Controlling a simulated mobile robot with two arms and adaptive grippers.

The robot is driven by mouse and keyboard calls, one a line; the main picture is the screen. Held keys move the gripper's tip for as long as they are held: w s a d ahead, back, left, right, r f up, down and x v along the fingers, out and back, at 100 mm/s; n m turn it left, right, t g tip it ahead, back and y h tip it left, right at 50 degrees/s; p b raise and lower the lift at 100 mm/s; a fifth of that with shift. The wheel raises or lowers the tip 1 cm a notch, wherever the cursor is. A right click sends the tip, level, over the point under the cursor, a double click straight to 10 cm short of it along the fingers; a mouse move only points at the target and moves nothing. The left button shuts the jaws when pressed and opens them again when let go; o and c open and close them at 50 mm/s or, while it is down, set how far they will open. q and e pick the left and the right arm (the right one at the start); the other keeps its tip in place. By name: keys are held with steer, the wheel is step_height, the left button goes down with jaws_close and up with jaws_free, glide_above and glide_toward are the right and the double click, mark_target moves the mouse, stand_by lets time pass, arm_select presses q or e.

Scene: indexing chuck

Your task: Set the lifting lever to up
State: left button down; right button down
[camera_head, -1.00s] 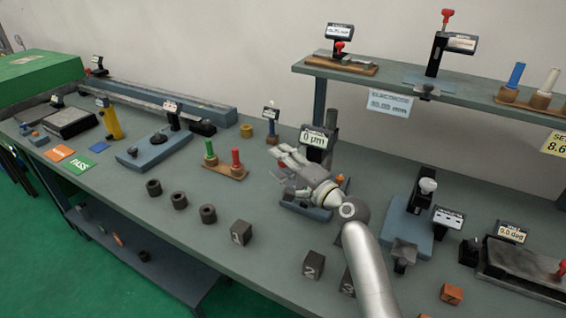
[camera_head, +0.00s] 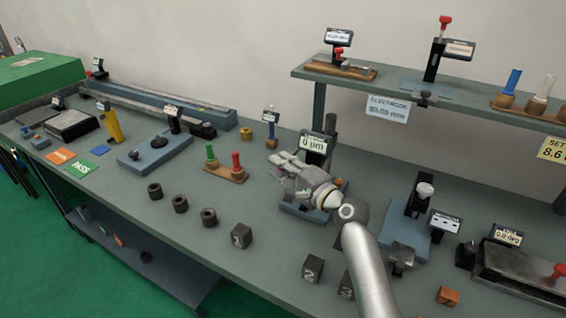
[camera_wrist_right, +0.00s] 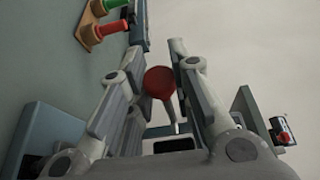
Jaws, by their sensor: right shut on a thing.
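The gauge stand with its "0 µm" display (camera_head: 313,144) stands on the bench behind my right gripper, and its blue base (camera_head: 300,211) shows partly below. My right gripper (camera_head: 280,174) reaches in over that base and hides much of the stand. In the right wrist view a dark red round knob (camera_wrist_right: 160,82), seemingly the end of the lifting lever, sits between the two fingers of my right gripper (camera_wrist_right: 163,75). The fingers are shut on it. The lever's position is hard to read, as the fingers and palm cover most of it. My left gripper is not in view.
A wooden holder with green and red plugs (camera_head: 224,172) stands to the left of the gripper. Dark rings (camera_head: 180,204) and numbered blocks (camera_head: 313,268) lie nearer the front. A blue-based fixture (camera_head: 408,236) stands to the right, below the raised shelf (camera_head: 470,105).

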steer(key=shift+w+r+m+g+h+p, duration=0.1)
steer(key=shift+r+m+g+h+p, duration=0.25)
steer(key=shift+r+m+p, duration=1.65)
steer(key=shift+w+d+f+n+p, duration=0.15)
steer(key=shift+w+n+p, duration=0.1)
steer(key=shift+n+p, duration=0.85)
steer(key=shift+w+d+r+p, duration=0.15)
steer(key=shift+w+r+p, duration=0.1)
steer(key=shift+r, duration=0.4)
steer(key=shift+w+d+r+p, duration=0.15)
steer(key=shift+w+r+p, duration=0.1)
steer(key=shift+r, duration=0.35)
steer(key=c, duration=1.4)
jaws_free()
steer(key=shift+c, duration=0.2)
steer(key=shift+o, duration=1)
steer(key=shift+f, duration=0.25)
steer(key=shift+s+f, duration=0.1)
steer(key=v, duration=1.2)
